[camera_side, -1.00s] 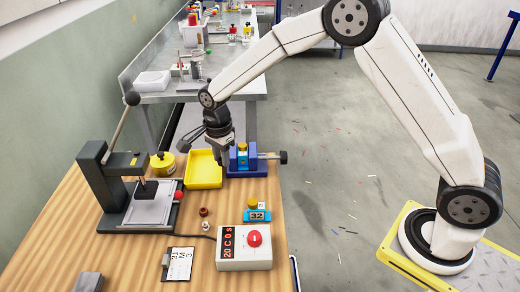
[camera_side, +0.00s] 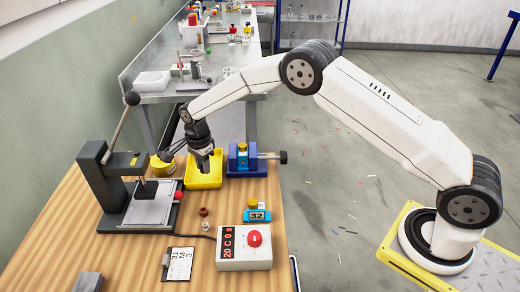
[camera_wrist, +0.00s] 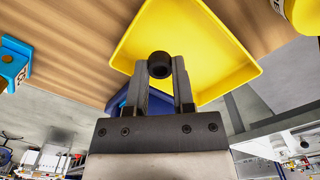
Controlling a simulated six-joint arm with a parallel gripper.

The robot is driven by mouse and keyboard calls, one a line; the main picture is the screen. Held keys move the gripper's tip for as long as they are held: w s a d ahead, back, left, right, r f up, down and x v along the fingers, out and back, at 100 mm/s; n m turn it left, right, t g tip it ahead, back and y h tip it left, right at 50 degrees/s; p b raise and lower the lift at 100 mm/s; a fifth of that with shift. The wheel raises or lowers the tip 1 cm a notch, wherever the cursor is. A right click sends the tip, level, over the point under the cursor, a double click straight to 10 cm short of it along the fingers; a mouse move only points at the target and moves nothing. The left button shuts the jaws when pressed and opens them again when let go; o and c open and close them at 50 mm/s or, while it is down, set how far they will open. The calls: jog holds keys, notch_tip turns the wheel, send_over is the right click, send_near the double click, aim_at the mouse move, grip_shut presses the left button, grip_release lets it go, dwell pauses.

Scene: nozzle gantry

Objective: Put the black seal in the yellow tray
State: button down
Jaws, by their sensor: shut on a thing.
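My gripper (camera_side: 204,166) is over the yellow tray (camera_side: 191,184) in the side view, pointing down. In the wrist view, my gripper (camera_wrist: 160,75) is shut on the black seal (camera_wrist: 159,64), a small dark ring held between the fingertips. The yellow tray (camera_wrist: 195,35) fills the view behind the seal, and its visible floor is empty. The seal is too small to make out in the side view. I cannot tell how high it is above the tray floor.
A blue vise (camera_side: 243,165) stands just right of the tray. A yellow round container (camera_side: 162,164) is close on its left. A lever press (camera_side: 118,190) stands further left. A brown ring (camera_side: 203,211), a timer box (camera_side: 245,247) and a blue counter (camera_side: 257,215) lie nearer.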

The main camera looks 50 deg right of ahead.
aim_at(205, 180)
jog(key=shift+w+f, duration=0.1)
jog(key=shift+f, duration=0.05)
jog(key=shift+w+f, duration=0.15)
jog(key=shift+f, duration=1.45)
jog(key=shift+f, duration=0.1)
jog(key=shift+c, duration=2.3)
grip_release()
notch_tip(205, 180, up, 12)
jog(key=shift+r, duration=0.1)
